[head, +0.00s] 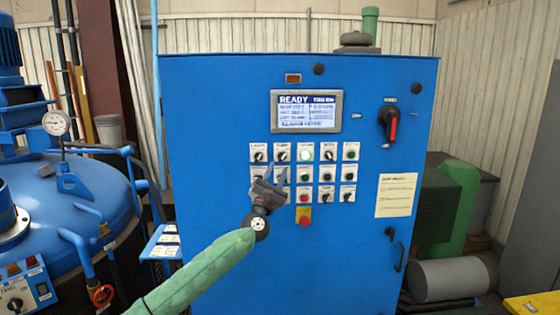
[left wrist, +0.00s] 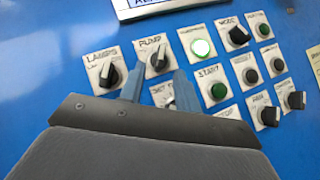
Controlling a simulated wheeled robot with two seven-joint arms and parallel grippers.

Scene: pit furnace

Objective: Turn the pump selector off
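The pump selector (head: 281,154) is a black knob on a white plate, second from the left in the top row of the blue cabinet's panel. In the left wrist view the pump selector (left wrist: 158,59) has a pale pointer mark and its PUMP label shows. My left gripper (head: 276,170) is at the panel, just below the knob. In the left wrist view my left gripper (left wrist: 159,76) is open, its two blue fingers apart, with the knob just beyond and between their tips. Contact cannot be told. My right gripper is not in view.
The lamps knob (left wrist: 108,75) sits close to the left finger; the lit button (left wrist: 202,48) is on the right. Other buttons surround them. A red stop button (head: 305,221) is lower. The display (head: 306,111) reads READY. A red-handled switch (head: 390,122) is at right.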

